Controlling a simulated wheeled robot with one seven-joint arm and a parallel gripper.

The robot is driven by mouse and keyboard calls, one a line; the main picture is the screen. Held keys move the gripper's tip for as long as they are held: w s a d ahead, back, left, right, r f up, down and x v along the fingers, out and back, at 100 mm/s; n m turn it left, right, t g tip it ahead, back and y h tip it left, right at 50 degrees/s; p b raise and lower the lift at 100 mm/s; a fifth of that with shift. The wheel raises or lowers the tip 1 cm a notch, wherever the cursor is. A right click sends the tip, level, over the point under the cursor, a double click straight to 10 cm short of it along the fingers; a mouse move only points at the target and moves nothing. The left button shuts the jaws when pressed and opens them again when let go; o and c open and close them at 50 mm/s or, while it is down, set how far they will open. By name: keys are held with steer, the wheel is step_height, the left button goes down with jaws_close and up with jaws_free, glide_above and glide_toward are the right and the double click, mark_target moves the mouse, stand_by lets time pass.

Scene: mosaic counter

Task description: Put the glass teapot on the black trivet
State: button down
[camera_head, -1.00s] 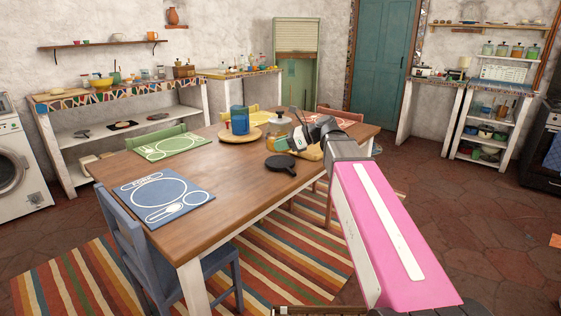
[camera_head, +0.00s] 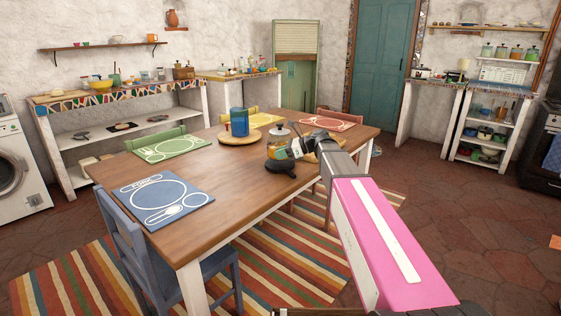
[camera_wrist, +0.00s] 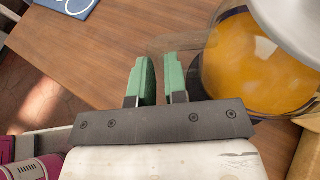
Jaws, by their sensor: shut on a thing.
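The glass teapot (camera_head: 277,151), filled with amber liquid and topped by a pale lid, shows just left of my gripper (camera_head: 299,149). In the wrist view the teapot (camera_wrist: 255,65) fills the right side, and my gripper's green fingers (camera_wrist: 163,83) are shut on its clear handle, which is faint and blurred. The black trivet (camera_head: 281,168) lies on the wooden table below the teapot, partly hidden by it and my gripper. A dark edge shows beneath the teapot in the wrist view. I cannot tell whether teapot and trivet touch.
A blue pitcher (camera_head: 239,122) stands on a round wooden board behind the teapot. Another wooden board (camera_head: 311,157) is partly hidden behind my arm. Blue (camera_head: 163,200), green (camera_head: 163,149) and red (camera_head: 326,123) placemats lie on the table. The table's left middle is clear.

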steer(key=shift+f, duration=1.4)
steer(key=shift+f, duration=0.15)
steer(key=c, duration=1.1)
jaws_free()
steer(key=shift+c, duration=0.2)
